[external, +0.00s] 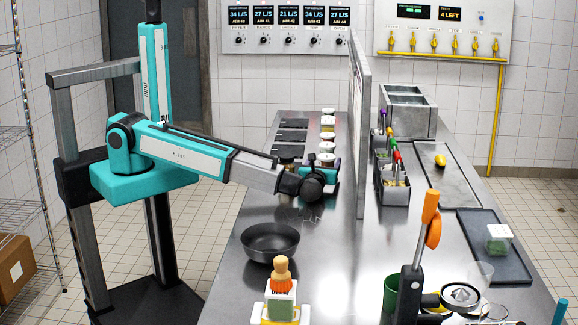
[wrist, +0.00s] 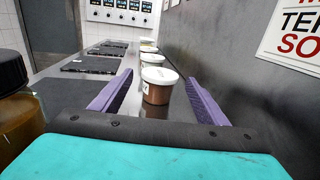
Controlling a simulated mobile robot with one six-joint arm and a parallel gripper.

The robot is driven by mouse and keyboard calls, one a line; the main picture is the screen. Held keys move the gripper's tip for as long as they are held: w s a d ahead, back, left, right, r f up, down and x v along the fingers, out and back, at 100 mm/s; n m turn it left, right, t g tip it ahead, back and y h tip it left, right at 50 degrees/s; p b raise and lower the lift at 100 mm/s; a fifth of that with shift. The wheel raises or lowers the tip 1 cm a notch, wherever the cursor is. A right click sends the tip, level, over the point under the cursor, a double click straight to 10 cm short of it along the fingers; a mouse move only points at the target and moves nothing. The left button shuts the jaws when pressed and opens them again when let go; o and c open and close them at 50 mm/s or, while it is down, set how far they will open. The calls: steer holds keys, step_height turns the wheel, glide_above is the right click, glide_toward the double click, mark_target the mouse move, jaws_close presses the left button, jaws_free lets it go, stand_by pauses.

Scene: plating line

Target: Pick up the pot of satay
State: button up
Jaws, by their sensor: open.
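A small pot of brown contents with a white lid (wrist: 160,92) stands upright in the wrist view, the nearest in a row of lidded pots. Its label is too small to read, so I cannot confirm that it is the satay. My gripper (wrist: 159,80) is open, with a purple finger to either side of this pot in the picture. I see no contact, and the pot appears a little beyond the fingers or between their tips. In the external view my gripper (external: 325,168) is low over the counter at the near end of the pot row and hides part of it.
More lidded pots (external: 327,123) stand in line behind. A grey partition (external: 360,130) runs close along the right. Dark flat panels (external: 292,136) lie left of the row. An amber jar (wrist: 14,108) is close at the wrist view's left edge. A black bowl (external: 270,241) stands nearer.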

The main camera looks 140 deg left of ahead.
mark_target(328, 154)
steer(key=shift+a, duration=0.1)
steer(key=shift+p+x, duration=0.7)
steer(key=shift+x, duration=1.75)
steer(key=c, duration=1)
